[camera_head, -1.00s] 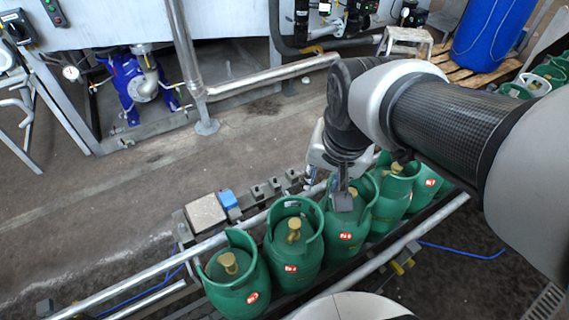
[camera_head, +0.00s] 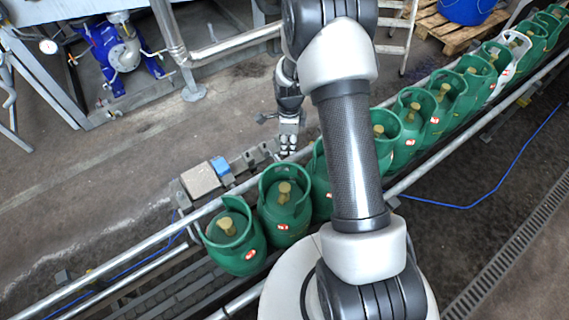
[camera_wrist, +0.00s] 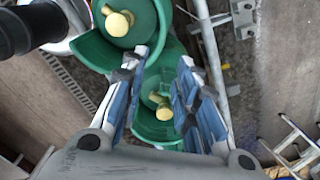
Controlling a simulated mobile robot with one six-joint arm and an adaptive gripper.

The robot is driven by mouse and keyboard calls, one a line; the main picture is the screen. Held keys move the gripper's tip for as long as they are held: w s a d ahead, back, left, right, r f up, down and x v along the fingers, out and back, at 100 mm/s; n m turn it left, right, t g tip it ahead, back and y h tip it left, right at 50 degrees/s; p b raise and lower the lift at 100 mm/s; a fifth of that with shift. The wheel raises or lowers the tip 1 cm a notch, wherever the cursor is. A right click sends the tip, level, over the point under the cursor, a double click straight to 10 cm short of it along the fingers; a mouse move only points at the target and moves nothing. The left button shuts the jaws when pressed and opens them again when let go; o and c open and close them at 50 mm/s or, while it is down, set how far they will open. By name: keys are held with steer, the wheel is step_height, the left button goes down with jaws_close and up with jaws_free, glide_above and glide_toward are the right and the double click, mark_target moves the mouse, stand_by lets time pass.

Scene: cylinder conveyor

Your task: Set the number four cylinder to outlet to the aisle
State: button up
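A row of green cylinders with yellow valves and red labels stands upright on the conveyor. The first cylinder (camera_head: 236,243) and second cylinder (camera_head: 286,212) are at the lower left. A third (camera_head: 320,190) is partly behind my arm, which may hide another. The label numbers are too small to read, so I cannot tell which is number four. My gripper (camera_head: 288,150) is at the conveyor's far side, fingers partly visible. In the wrist view my gripper (camera_wrist: 160,75) is open. A green cylinder (camera_wrist: 153,128) shows beyond and between its fingers, with another cylinder (camera_wrist: 98,50) beside it.
Metal rails (camera_head: 195,214) run along the conveyor. A grey block (camera_head: 200,180) and a blue box (camera_head: 221,168) sit by the far rail. A white cylinder (camera_head: 515,48) stands farther up the row. A blue pump (camera_head: 107,70) stands at the back left. The far-side floor has free room.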

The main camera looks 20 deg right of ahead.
steer(key=b, duration=0.3)
glide_above(288, 180)
steer(key=f, duration=1.7)
steer(key=shift+w+f, duration=0.2)
steer(key=shift+c, duration=0.4)
jaws_close()
